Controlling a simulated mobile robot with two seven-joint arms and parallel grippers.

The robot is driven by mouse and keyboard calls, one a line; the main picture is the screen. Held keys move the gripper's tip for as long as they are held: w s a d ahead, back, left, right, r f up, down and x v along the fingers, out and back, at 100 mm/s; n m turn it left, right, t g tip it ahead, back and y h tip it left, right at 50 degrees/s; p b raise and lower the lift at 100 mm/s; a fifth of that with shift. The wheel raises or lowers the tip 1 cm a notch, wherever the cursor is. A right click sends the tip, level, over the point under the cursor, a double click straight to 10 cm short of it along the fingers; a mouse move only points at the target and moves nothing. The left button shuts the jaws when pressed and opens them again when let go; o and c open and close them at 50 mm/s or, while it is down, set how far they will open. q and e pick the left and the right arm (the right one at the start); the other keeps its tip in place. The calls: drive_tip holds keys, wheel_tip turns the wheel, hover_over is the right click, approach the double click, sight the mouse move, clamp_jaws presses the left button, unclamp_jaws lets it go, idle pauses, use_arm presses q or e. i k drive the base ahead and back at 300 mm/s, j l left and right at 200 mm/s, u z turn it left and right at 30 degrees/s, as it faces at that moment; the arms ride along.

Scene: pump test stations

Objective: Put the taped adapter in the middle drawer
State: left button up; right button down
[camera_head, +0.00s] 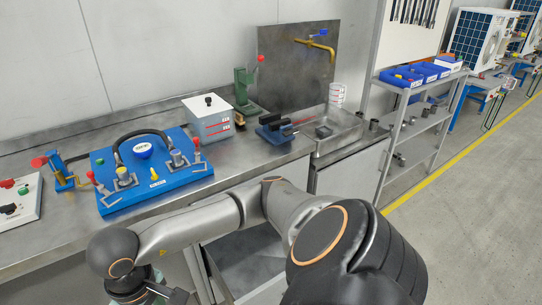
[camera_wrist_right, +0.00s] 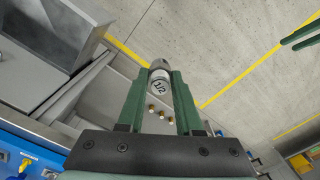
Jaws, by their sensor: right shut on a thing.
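In the right wrist view my right gripper (camera_wrist_right: 159,86) is shut on a small cylindrical adapter (camera_wrist_right: 160,80). The adapter has a grey metal end and a white band marked "1/2". Below it in that view is a light grey surface, seemingly an open drawer (camera_wrist_right: 125,92), with several small brass fittings (camera_wrist_right: 153,108). I cannot tell which drawer this is. In the head view my right arm hides much of the bench front, and the held adapter is not visible.
The steel bench (camera_head: 60,235) carries a blue test board (camera_head: 150,172), a grey box (camera_head: 209,120), a blue vise (camera_head: 275,128) and a sink tray (camera_head: 340,128). A shelf rack (camera_head: 425,122) with blue bins stands right.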

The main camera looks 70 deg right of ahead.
sight(277, 272)
drive_tip(key=k+l+z, duration=0.15)
drive_tip(key=l, duration=0.2)
drive_tip(key=k+l+z, duration=0.1)
drive_tip(key=l, duration=0.25)
drive_tip(key=k+l+z, duration=0.15)
drive_tip(key=l, duration=0.2)
drive_tip(key=l+z, duration=0.1)
drive_tip(key=l, duration=0.3)
